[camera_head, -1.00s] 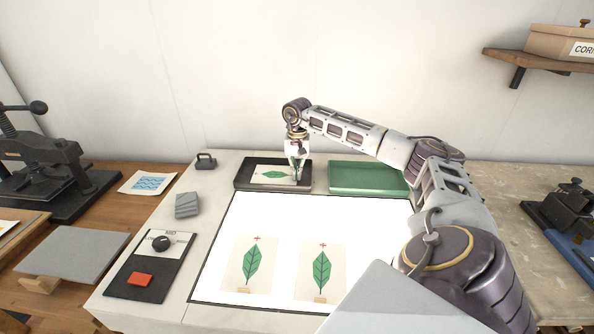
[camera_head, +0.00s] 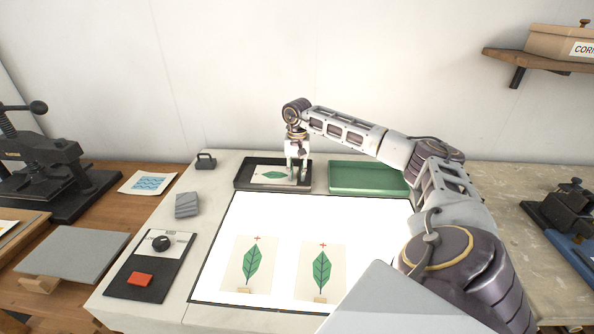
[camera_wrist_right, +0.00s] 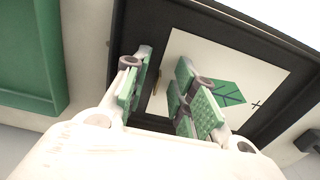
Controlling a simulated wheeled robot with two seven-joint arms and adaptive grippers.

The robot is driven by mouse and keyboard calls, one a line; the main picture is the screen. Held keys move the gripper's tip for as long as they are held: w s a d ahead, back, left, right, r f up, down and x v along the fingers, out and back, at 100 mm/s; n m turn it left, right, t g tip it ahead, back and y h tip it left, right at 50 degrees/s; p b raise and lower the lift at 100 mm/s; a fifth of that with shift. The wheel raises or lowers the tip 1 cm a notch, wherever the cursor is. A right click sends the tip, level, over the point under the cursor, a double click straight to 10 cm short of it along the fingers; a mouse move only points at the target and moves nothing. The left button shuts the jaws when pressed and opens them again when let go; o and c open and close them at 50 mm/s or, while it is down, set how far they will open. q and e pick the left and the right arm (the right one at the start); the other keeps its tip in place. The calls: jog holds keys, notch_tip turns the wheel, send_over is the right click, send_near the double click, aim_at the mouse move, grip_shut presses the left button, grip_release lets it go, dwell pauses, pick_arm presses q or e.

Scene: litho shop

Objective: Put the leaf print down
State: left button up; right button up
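A pale leaf print (camera_head: 266,176) with a green leaf lies in the black tray (camera_head: 240,181) at the back of the light table. In the right wrist view the print (camera_wrist_right: 205,48) lies in the tray, with a small tan tab at its near edge. My right gripper (camera_head: 297,178) is over the print's right end. Its green-padded fingers (camera_wrist_right: 162,97) stand apart, with the tab showing between them and nothing gripped. The right finger covers part of the leaf. My left gripper is out of view.
A green tray (camera_head: 368,179) stands right of the black one. Two more leaf prints (camera_head: 235,272) (camera_head: 336,285) lie on the lit panel (camera_head: 285,215). A grey block (camera_head: 187,205) and a control box (camera_head: 137,265) are at left. A press (camera_head: 45,150) stands further left.

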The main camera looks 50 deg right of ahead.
jog(key=shift+r, duration=0.5)
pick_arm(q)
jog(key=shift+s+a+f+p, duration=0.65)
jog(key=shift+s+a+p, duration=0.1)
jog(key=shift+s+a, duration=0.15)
pick_arm(e)
notch_tip(320, 180, up, 11)
jog(key=shift+r, duration=0.15)
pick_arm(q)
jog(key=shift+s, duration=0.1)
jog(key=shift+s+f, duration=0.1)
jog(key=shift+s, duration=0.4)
